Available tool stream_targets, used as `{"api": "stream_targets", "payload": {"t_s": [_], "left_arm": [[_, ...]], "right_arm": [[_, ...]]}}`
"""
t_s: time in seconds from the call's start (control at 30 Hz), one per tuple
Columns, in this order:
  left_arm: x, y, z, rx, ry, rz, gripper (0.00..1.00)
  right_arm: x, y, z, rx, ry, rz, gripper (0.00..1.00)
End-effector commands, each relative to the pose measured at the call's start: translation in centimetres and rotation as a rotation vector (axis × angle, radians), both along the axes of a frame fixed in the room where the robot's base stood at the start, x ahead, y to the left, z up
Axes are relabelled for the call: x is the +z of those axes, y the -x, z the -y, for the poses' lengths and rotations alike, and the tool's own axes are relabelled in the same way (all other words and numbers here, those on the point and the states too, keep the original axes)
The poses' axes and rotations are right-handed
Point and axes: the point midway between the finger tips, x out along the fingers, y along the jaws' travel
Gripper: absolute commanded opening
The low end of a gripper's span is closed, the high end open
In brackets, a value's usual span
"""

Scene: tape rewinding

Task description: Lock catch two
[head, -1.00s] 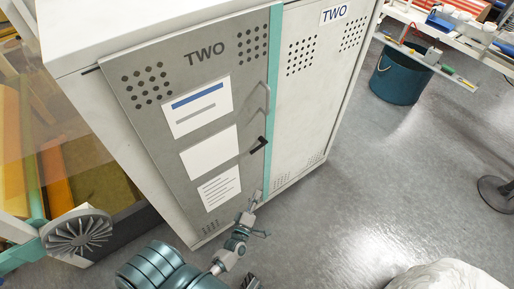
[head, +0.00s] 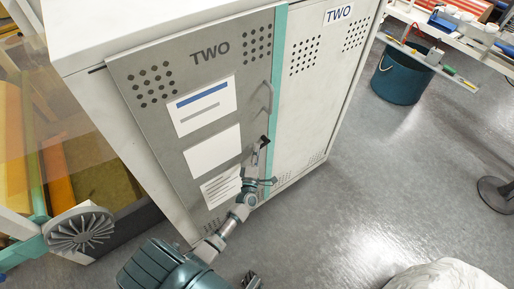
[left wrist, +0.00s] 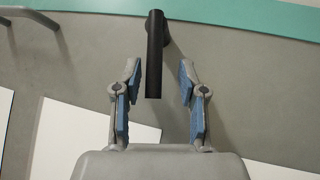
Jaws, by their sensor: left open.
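The black catch handle (head: 265,139) sits on the grey door marked TWO (head: 205,65), below a grey pull handle (head: 267,97). My left gripper (head: 257,158) is at the door, right by the catch, and partly hides it. In the left wrist view, the black catch handle (left wrist: 154,55) stands upright in the picture. Its lower end lies between the two blue-padded fingers of my left gripper (left wrist: 160,75). The fingers are open, with a gap on each side of the handle. What looks like part of my right gripper (head: 251,280) shows at the bottom edge, its fingers unclear.
A white cabinet panel (head: 318,85), also marked TWO, stands right of the teal strip (head: 276,100). A grey fan-like disc (head: 80,230) is at lower left. A teal bin (head: 398,78) stands at the upper right. The floor (head: 370,170) right of the cabinet is mostly clear.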

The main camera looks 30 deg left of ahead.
Motion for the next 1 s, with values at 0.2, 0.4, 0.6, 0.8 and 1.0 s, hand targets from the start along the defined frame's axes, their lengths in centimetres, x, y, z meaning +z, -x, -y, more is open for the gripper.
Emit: {"api": "stream_targets", "payload": {"t_s": [0.2,0.4,0.6,0.8,1.0], "left_arm": [[0.5,-1.4,-0.3,0.001,-0.003,0.001,0.41],[0.5,-1.5,-0.6,0.000,0.000,0.000,0.41],[0.4,-1.5,-0.7,0.000,0.001,0.000,0.06],[0.4,-1.5,-0.7,0.002,0.000,-0.001,0.00],[0.2,-1.4,-0.8,0.005,0.001,0.003,0.00]], "right_arm": [[0.0,0.2,-0.3,0.001,-0.003,-0.006,0.00],[0.0,0.6,0.4,-0.003,0.006,-0.014,0.00],[-0.1,1.1,0.9,-0.005,0.012,-0.019,0.00],[-0.1,1.1,0.5,-0.004,0.007,-0.018,0.00],[-0.2,1.0,0.3,-0.002,0.005,-0.021,0.00]]}}
